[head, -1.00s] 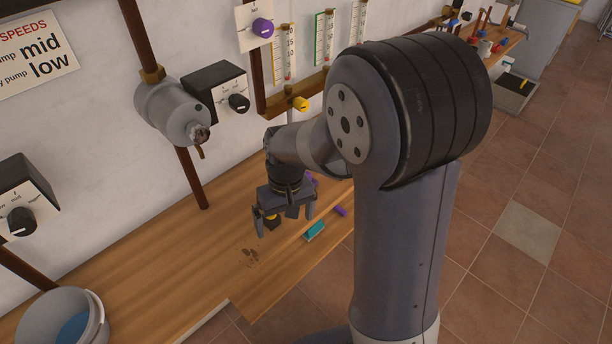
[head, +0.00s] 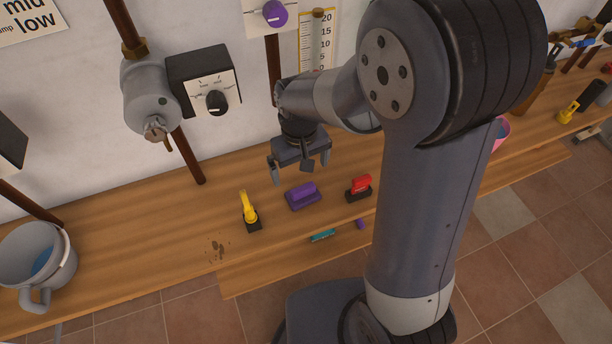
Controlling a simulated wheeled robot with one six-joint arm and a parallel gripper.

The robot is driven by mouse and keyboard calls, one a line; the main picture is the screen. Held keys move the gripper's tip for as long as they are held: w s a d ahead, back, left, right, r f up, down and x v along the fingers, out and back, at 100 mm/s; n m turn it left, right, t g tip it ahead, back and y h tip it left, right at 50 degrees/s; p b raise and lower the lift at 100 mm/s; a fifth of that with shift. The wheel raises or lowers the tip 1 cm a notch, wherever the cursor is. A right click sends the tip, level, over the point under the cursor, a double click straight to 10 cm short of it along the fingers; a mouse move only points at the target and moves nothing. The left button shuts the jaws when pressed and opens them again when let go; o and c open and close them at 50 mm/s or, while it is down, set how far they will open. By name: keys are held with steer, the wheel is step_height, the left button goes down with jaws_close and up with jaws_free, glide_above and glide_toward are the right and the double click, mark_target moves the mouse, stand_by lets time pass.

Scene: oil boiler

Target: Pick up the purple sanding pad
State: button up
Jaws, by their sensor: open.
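The purple sanding pad (head: 302,196) lies on the wooden bench in the head view, handle side up. It sits between a yellow-handled tool with a dark base (head: 250,212) and a red-handled pad with a dark base (head: 360,188). My gripper (head: 301,172) is open and empty, pointing down. It appears above and slightly behind the purple pad, apart from it. The pad is fully visible.
A grey bucket (head: 38,256) stands at the bench's left end. A teal item (head: 322,236) and a small purple item (head: 360,224) lie on the lower front ledge. A pump (head: 150,96) and pipes line the wall.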

mark_target(303, 188)
step_height(303, 188, down, 4)
steer(key=shift+f, duration=0.25)
steer(key=shift+w+d+f+p, duration=0.15)
steer(key=shift+f+p, duration=0.1)
steer(key=shift+f, duration=1.3)
steer(key=shift+s+d+f+p, duration=0.1)
steer(key=shift+f+p, duration=0.15)
steer(key=shift+f, duration=1.3)
steer(key=shift+c, duration=0.3)
steer(key=c, duration=1)
